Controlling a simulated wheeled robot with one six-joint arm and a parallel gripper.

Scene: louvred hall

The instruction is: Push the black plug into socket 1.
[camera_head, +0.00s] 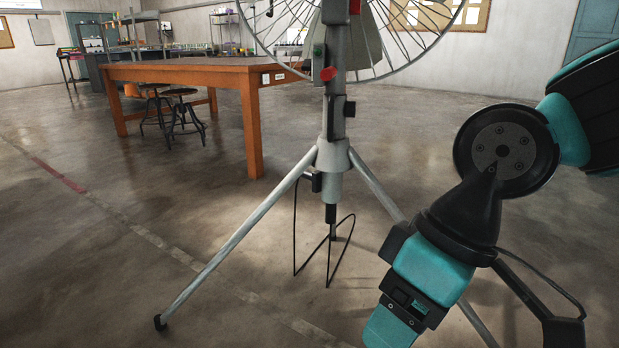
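I cannot make out a black plug or a socket marked 1 for sure. A grey tripod stand (334,157) with a spoked dish is in the middle of the view. A small black box (316,182) sits at its hub. A thin black cable (294,235) hangs in loops below the hub, close to the floor. A black part with a paler tip hangs under the column, and I cannot tell what it is. My teal and black arm comes in from the right and runs out at the bottom edge. My gripper's fingertips are not visible.
An orange wooden table (190,74) stands at the back left, with dark stools (182,93) beside it. The tripod's left leg ends in a black foot (160,322). Its right leg passes behind my arm. Open concrete floor (90,250) lies at the left.

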